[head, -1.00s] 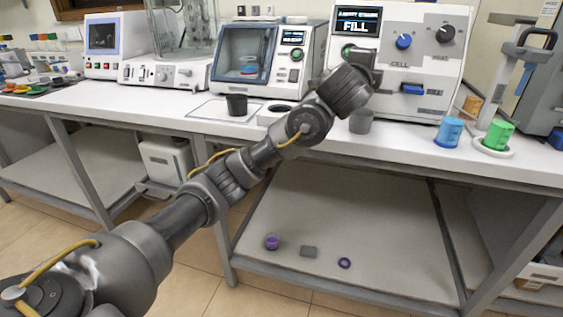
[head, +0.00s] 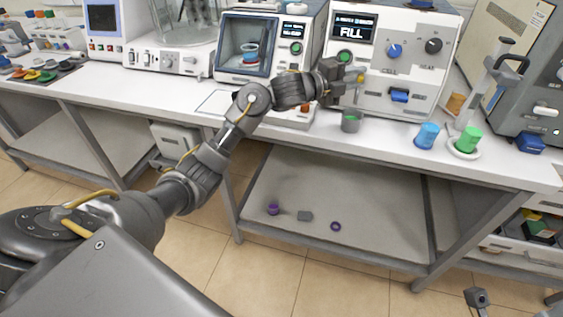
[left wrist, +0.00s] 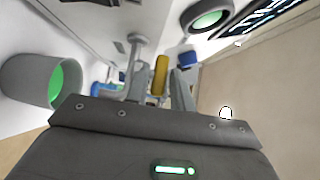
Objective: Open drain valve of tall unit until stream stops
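The tall white unit (head: 385,70) with a lit FILL display (head: 351,30), blue knob and black knob stands on the bench. My left gripper (head: 356,79) is in front of its lower left face. In the left wrist view, the fingers are apart, with a yellow handle-like piece (left wrist: 160,75) between them; contact is unclear. A yellow tip (head: 360,75) also shows beside the fingers in the head view. A grey cup (head: 350,122) below the gripper has green inside; it also shows in the left wrist view (left wrist: 35,82). I see no stream. A grey part (head: 478,299) at the bottom right may be my right gripper.
Blue (head: 427,135) and green (head: 468,140) containers stand right of the cup. A shorter white unit (head: 262,50) with a window stands to the left. A grey machine (head: 520,75) is at the right. The bench front between is fairly clear.

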